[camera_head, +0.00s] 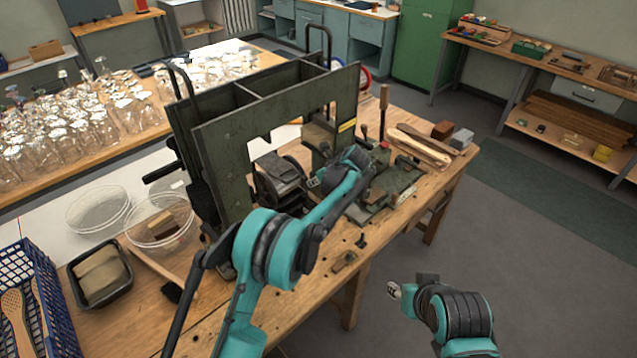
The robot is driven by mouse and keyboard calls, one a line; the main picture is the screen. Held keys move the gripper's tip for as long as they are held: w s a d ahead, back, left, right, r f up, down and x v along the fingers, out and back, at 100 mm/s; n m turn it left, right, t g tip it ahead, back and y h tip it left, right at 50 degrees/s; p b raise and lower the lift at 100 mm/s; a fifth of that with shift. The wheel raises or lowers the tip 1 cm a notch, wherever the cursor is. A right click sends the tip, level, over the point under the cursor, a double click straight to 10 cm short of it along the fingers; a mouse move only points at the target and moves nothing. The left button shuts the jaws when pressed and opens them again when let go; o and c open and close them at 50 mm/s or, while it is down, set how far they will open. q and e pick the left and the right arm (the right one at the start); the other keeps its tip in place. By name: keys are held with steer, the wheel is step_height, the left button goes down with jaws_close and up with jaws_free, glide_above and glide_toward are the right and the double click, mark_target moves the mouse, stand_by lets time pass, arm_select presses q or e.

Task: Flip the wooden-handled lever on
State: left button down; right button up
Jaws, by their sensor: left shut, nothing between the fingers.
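The wooden-handled lever (383,103) stands upright at the right side of the dark green machine (225,135), on the wooden workbench. Its brown handle is at the top of a thin dark rod. My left arm reaches over the bench in front of the machine. My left gripper (315,182) is shut and empty, to the left of the lever and below its handle, apart from it. My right gripper (394,290) is low at the right, in front of the bench and clear of it. Its fingers are too small to tell whether they are open.
Wooden strips (420,148) and small blocks (442,130) lie right of the lever. Clear round dishes (160,222), a black tray (100,275) and a blue basket (38,300) are at the left. Glassware (90,115) fills the table behind. The floor at the right is free.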

arm_select(q)
steer(key=shift+w+a+r, duration=0.1)
steer(key=shift+w+a, duration=0.3)
steer(key=shift+w, duration=0.05)
arm_select(e)
steer(key=shift+r, duration=0.3)
arm_select(q)
steer(key=shift+a+r, duration=0.1)
steer(key=s+d+f+p+v, duration=0.1)
steer(key=p+v, duration=0.2)
steer(key=v, duration=1)
steer(key=shift+f, duration=0.2)
arm_select(e)
steer(key=r, duration=0.1)
steer(key=s+d+r, duration=0.1)
steer(key=shift+r, duration=0.3)
arm_select(q)
steer(key=shift+d, duration=0.15)
arm_select(e)
steer(key=shift+s, duration=0.1)
